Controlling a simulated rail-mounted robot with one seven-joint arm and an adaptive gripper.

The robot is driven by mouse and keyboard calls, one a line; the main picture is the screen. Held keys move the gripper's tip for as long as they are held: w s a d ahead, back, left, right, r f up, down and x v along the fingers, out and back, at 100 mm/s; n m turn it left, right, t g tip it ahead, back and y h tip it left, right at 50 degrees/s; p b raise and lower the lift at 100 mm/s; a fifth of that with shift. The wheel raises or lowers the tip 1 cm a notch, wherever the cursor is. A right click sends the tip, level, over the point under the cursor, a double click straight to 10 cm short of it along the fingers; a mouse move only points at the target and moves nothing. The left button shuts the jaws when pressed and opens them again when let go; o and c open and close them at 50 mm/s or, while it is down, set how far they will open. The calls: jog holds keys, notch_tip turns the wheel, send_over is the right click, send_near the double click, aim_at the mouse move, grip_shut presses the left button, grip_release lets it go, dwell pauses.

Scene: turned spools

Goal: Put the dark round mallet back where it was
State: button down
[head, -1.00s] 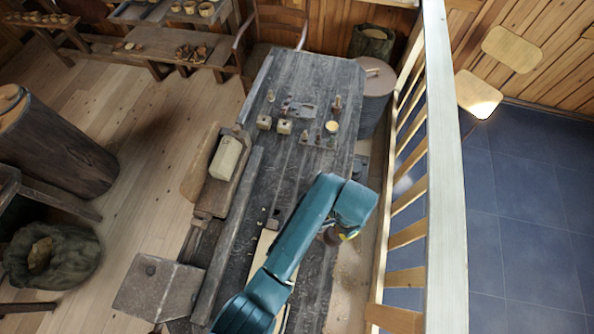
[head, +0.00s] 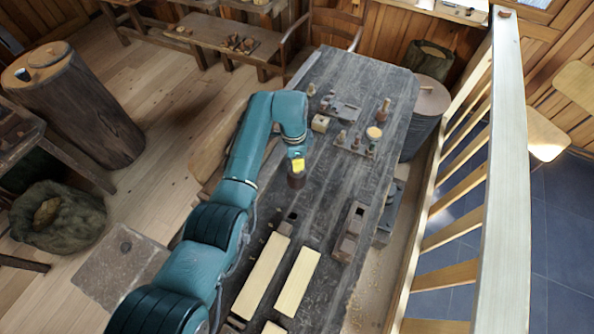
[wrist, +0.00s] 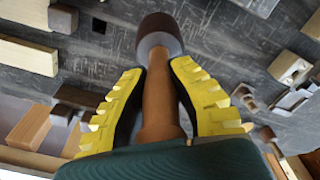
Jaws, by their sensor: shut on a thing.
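My gripper (head: 297,164) is over the left part of the dark workbench (head: 345,95) in the head view. It is shut on the dark round mallet (head: 296,181). In the wrist view the yellow fingers of my gripper (wrist: 160,78) press on both sides of the brown wooden handle. The dark round head of the mallet (wrist: 158,33) sticks out past the fingertips, toward the bench top. In the head view only the dark head shows below the yellow fingers. I cannot tell whether it touches the bench.
Pale wooden strips (head: 262,276) lie on the near bench. A small rack with turned pieces (head: 355,147) and a pale round piece (head: 374,132) stand farther back. A wooden block with slots (head: 350,230) is at the right. A railing (head: 508,170) runs along the right side.

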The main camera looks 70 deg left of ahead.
jog(key=shift+f, duration=1.85)
jog(key=shift+f+b, duration=0.1)
jog(key=shift+b, duration=0.25)
jog(key=c, duration=1.1)
grip_release()
jog(key=r, duration=0.4)
jog(key=r+p, duration=0.1)
jog(key=r, duration=0.7)
jog(key=shift+s+r+p, duration=0.1)
jog(key=shift+s+p, duration=0.2)
